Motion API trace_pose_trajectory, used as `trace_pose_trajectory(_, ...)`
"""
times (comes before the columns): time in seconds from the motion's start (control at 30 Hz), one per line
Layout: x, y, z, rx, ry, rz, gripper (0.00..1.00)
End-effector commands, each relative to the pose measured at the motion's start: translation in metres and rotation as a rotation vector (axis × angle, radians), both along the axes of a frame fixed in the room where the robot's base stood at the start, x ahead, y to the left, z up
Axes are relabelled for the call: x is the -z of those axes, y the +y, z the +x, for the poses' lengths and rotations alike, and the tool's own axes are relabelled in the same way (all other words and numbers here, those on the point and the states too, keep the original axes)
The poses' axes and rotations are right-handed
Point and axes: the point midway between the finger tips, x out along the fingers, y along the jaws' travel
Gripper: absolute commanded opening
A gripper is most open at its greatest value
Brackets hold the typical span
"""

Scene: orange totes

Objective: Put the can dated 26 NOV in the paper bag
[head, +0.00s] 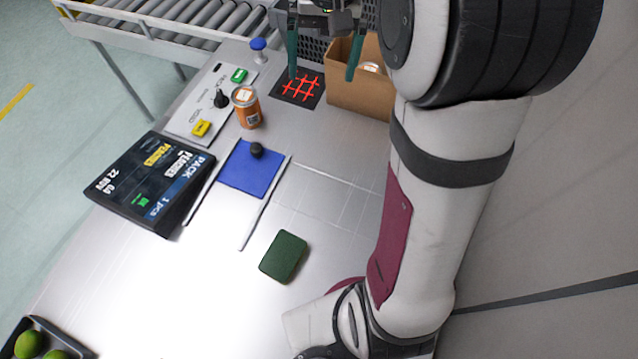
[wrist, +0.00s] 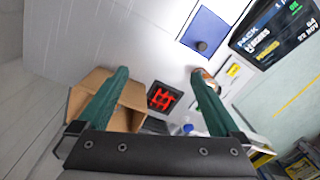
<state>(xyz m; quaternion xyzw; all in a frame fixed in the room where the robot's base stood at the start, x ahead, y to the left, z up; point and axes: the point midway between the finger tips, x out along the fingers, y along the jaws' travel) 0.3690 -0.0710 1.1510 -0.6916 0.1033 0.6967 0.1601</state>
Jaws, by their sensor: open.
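An orange can (head: 247,108) with a pale lid and a printed label stands upright on the table, left of the black pad; its date is too small to read. In the wrist view the can (wrist: 207,77) is partly hidden by a finger. The open brown paper bag (head: 352,98) stands at the back right, and it also shows in the wrist view (wrist: 80,99). A pale round thing (head: 371,67) shows inside the bag, partly hidden. My gripper (head: 321,78) is open and empty, above the area of the bag and pad; its fingers also show in the wrist view (wrist: 160,72).
A tilted black screen (head: 150,182) reads PACK, 1 pcs and apparently 22 NOV. A black pad with red lines (head: 298,88), a panel with buttons (head: 183,128), a blue mat (head: 250,175) with a dark knob and a green block (head: 284,256) lie about.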

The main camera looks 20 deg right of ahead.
Motion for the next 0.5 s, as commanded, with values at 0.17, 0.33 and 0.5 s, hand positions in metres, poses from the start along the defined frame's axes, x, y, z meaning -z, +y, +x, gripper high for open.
trace_pose_trajectory(0.17,0.004,0.082,-0.154,0.058,0.015,0.051,1.0)
trace_pose_trajectory(0.33,0.037,0.104,-0.231,0.098,0.036,0.075,1.0)
trace_pose_trajectory(0.5,0.043,0.106,-0.241,0.106,0.042,0.078,1.0)
